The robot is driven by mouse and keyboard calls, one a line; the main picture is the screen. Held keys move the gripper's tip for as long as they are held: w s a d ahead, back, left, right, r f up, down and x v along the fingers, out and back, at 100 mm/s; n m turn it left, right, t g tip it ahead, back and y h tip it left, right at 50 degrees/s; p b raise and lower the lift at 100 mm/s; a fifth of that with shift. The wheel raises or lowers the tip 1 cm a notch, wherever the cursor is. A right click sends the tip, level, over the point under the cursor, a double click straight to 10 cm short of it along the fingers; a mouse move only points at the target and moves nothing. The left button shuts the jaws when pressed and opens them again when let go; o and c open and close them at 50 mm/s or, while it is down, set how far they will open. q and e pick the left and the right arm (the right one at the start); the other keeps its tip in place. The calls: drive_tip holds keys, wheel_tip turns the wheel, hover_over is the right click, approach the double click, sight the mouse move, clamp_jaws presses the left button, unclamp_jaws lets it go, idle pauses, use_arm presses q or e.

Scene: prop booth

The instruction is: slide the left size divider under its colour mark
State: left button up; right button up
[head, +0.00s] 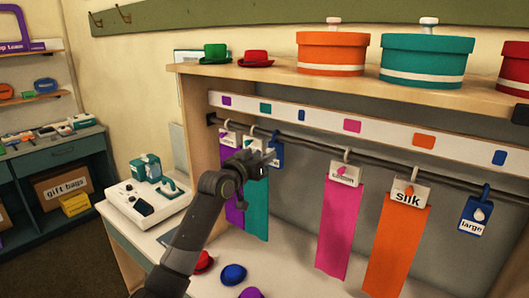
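The left size divider (278,148) is a blue tag hooked on the dark rail (383,163). It hangs just right of the teal scarf, its lower part partly covered by my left gripper (266,164). The gripper is at the divider's lower left edge; whether its fingers are open or shut on it is too small to tell. The blue colour mark (302,115) on the white strip above is up and to the right of the divider. Another blue mark (498,157) is above the blue "large" divider (474,216) at the far right. My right gripper is out of view.
Purple (231,162) and teal (257,213) scarves hang left of the divider, close to my arm. Pink (340,225) and orange (397,245) scarves hang to the right. The rail is free between the divider and the pink scarf's hook. Small hats (233,274) lie on the counter below.

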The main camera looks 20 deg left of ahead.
use_arm(q)
drive_tip(key=shift+w+d, duration=0.2)
drive_tip(key=shift+w, duration=0.45)
clamp_jaws()
